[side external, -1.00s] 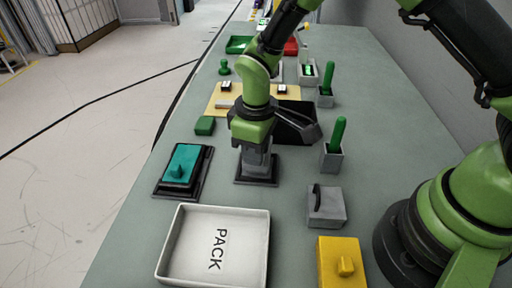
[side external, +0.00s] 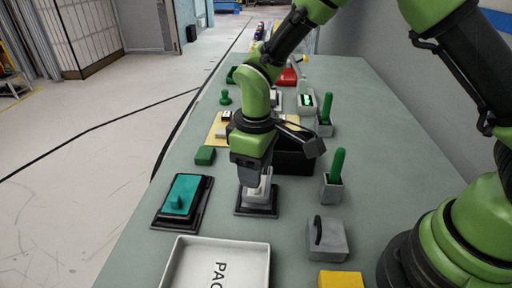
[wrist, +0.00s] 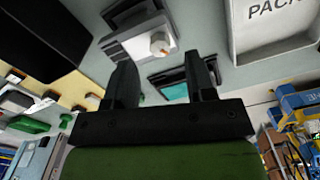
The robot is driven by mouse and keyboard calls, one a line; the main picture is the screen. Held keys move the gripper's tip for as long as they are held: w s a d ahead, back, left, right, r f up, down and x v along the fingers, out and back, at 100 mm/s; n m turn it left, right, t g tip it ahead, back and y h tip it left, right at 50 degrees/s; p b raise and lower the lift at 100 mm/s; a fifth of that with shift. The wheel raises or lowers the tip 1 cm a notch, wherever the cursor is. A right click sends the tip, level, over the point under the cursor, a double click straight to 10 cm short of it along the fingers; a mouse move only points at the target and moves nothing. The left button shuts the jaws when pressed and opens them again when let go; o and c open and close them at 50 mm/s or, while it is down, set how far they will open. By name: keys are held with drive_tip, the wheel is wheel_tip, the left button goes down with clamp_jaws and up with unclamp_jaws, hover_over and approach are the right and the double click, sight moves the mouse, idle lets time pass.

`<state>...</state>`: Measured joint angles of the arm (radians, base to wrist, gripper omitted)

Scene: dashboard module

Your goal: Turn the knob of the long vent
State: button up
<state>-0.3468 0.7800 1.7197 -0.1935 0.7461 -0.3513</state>
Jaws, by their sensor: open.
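My gripper (side external: 252,176) is open and empty, pointing down over a light grey block on a black base (side external: 258,211). Its fingers (wrist: 162,72) are apart in the wrist view. There the grey block (wrist: 130,46) shows a small whitish knob (wrist: 160,43) beyond the fingertips, not between them. In the side view my gripper partly hides this block. A teal block (side external: 184,193) with a teal knob (side external: 178,203) lies on a black base to the left. It also shows partly behind a finger in the wrist view (wrist: 173,92). I cannot tell for sure which one is the long vent.
A white PACK tray (side external: 180,262) and a yellow block (side external: 341,280) are in front. A grey block with a dark handle (side external: 327,239) and holders with green sticks (side external: 337,164) stand to the right. A black box (side external: 295,160) is close behind my gripper. A green block (side external: 205,156) lies left.

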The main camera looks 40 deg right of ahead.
wheel_tip(320, 180, up, 6)
drive_tip(key=shift+r, duration=0.15)
idle(0.3)
wheel_tip(320, 180, down, 10)
drive_tip(key=n, duration=1.8)
